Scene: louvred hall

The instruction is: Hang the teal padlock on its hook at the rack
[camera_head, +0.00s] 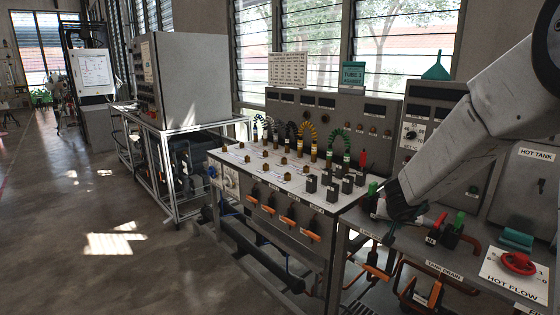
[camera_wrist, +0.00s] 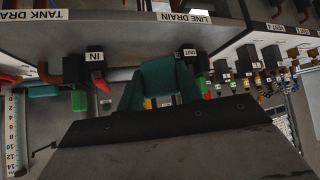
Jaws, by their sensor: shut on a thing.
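My gripper (camera_head: 390,212) is at the right in the head view, low over the front of the bench with pipes and valves. In the wrist view my gripper (camera_wrist: 160,100) is shut on a teal piece, which I take to be the teal padlock (camera_wrist: 160,76). Its body shows beyond the dark edge of my gripper; the rest is hidden, and no shackle can be made out. In the head view my arm hides most of it. The padlock is between the IN and OUT labels in the wrist view. I cannot make out a rack hook in either view.
A red valve wheel (camera_head: 518,263) and a teal block (camera_head: 516,239) are at the right of the bench. Red and green valve handles stand close to my gripper. A white-topped bench (camera_head: 262,172) with small blocks and hoses is to the left. Open floor (camera_head: 90,210) lies further left.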

